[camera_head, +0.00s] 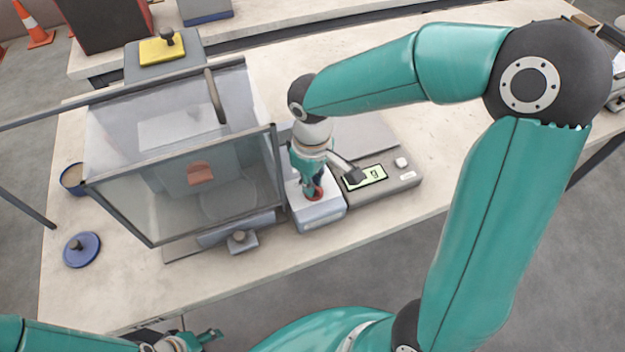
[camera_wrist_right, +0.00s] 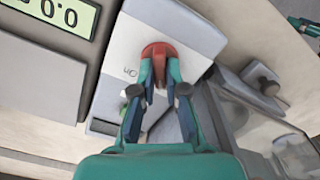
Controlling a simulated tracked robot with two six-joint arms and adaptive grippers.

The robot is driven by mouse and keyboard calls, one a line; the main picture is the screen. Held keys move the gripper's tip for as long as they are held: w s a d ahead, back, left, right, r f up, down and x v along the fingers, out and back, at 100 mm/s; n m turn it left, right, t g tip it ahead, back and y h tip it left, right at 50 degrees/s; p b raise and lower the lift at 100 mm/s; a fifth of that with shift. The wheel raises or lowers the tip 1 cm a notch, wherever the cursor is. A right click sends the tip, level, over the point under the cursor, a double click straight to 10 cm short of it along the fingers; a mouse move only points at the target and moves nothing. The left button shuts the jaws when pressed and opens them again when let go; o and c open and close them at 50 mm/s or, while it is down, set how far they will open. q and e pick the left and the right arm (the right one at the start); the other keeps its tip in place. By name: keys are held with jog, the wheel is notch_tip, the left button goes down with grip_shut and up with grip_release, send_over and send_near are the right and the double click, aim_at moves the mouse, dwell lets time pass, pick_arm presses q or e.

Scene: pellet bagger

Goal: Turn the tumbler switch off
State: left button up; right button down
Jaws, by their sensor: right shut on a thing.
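The tumbler switch is a red lever on a light grey box (camera_head: 322,212) on the table. Its red part (camera_wrist_right: 158,49) shows in the right wrist view at the fingertips, and a little red (camera_head: 317,194) shows in the head view. The box (camera_wrist_right: 195,35) carries the word "On" beside the lever. My right gripper (camera_head: 307,188) points down at the box, and its two fingers (camera_wrist_right: 159,75) are shut on the red lever. The fingers hide part of the lever. My left gripper (camera_head: 205,341) is low at the left, partly cut off, away from the switch.
A scale with a lit display (camera_head: 367,178) stands right of the switch box. A clear-walled machine (camera_head: 180,200) stands close on its left. A small grey block with a knob (camera_head: 240,240) and a blue lid (camera_head: 81,249) lie on the table. The front right tabletop is fairly clear.

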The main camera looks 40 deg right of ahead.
jog(key=c, duration=1.2)
grip_release()
notch_tip(320, 180, up, 12)
